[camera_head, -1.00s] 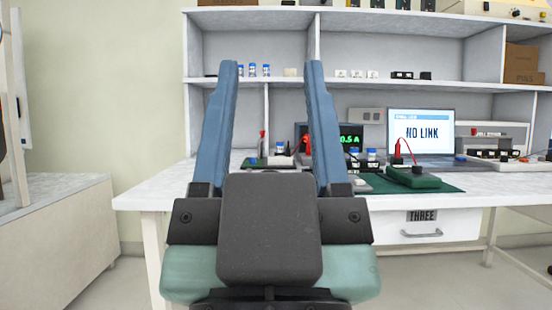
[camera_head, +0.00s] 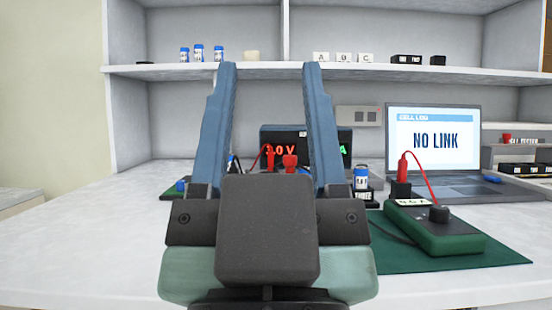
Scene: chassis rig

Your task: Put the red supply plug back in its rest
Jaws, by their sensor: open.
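Two small red plug-like pieces stand at the front of the dark power supply (camera_head: 275,132), seen between my fingers. The left one (camera_head: 270,157) has a red lead curving off it. The right one (camera_head: 290,162) is broader. I cannot tell which is the supply plug or where its rest is. Another red plug (camera_head: 403,168) stands upright on a black block (camera_head: 400,191), its red lead running to a green box (camera_head: 435,229). My gripper (camera_head: 270,68) is open and empty, its blue fingers pointing toward the bench and hiding parts of the supply.
The green box lies on a green mat (camera_head: 490,256). A laptop (camera_head: 435,140) reading NO LINK stands behind it. A blue-and-white cell (camera_head: 361,178) stands right of my fingers. A shelf (camera_head: 160,70) spans the back. The bench's left front (camera_head: 80,245) is clear.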

